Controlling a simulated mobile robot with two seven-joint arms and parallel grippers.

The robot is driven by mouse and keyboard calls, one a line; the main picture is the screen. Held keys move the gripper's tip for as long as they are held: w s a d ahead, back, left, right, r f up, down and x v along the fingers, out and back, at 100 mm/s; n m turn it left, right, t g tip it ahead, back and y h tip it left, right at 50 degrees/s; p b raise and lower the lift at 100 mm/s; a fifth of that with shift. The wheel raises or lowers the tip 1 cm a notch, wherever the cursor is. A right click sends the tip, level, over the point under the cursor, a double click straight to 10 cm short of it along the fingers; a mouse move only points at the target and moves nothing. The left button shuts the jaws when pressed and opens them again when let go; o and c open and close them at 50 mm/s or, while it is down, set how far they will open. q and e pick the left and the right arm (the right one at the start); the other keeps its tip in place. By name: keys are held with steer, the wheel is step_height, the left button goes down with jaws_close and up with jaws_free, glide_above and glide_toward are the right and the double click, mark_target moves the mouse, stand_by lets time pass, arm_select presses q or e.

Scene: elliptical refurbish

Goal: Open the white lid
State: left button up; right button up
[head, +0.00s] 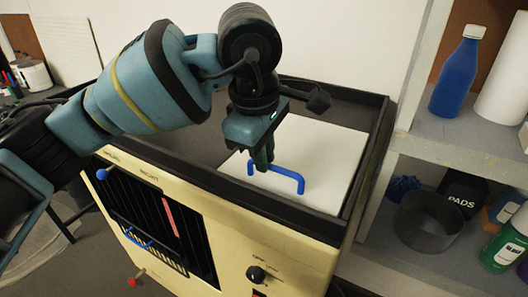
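The white lid (322,157) is a flat panel lying in the dark-rimmed recess on top of a cream machine. Its blue handle (287,174) is a raised bar near the front left part of the lid. My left gripper (264,166) points down at the left part of this handle, with its fingertips overlapping the bar in the picture. The fingers look close together, but I cannot tell whether they grip the bar. The lid appears to lie flat. My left arm hides part of the recess behind it. My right gripper is out of view.
The cream machine (225,200) has a raised dark rim (372,160) around its top. A grey shelf (470,140) stands close on the right, holding a blue bottle (457,75), a dark round container (428,220) and a green bottle (503,240). A plain wall is behind.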

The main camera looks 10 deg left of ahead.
arm_select(q)
jaws_close()
